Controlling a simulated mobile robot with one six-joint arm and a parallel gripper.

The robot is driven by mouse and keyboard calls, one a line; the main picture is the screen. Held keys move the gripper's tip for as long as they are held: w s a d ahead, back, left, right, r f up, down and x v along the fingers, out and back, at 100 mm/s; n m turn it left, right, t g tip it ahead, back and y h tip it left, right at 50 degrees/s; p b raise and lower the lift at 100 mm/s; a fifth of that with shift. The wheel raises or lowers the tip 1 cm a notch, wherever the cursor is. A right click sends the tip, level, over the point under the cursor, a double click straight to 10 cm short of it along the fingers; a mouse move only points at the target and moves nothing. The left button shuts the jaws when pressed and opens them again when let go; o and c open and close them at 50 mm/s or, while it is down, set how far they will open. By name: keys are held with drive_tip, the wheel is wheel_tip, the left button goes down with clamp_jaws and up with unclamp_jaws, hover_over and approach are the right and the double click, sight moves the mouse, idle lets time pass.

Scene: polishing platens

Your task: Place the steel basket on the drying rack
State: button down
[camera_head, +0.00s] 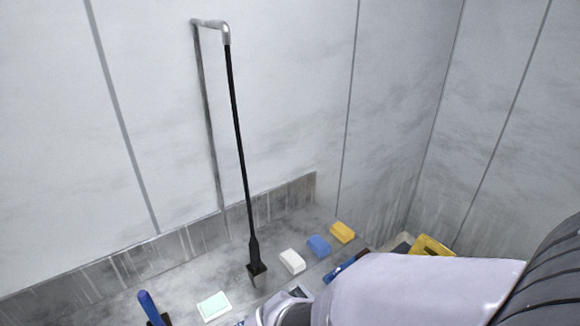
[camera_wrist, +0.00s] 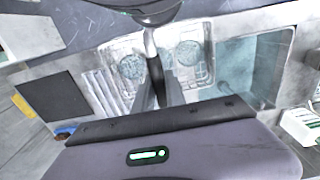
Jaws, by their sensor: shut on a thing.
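A pale ribbed surface (camera_wrist: 104,92) lies left of the fingers. I cannot tell whether it is the drying rack. In the head view my arm hides the gripper, and neither basket nor rack can be made out.
In the wrist view a water-filled basin (camera_wrist: 255,70) is at right, a dark flat panel (camera_wrist: 52,96) at left.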

drive_tip(key=w+d+f, duration=0.2)
drive_tip(key=w, duration=0.4)
drive_tip(key=w+d+f, duration=0.2)
drive_tip(key=w, duration=0.4)
drive_tip(key=shift+w+d+f, duration=0.25)
drive_tip(key=shift+f, duration=0.1)
drive_tip(key=shift+f+b, duration=0.15)
drive_tip(key=shift+b, duration=0.15)
drive_tip(key=c, duration=1.4)
unclamp_jaws()
drive_tip(key=shift+o, duration=0.2)
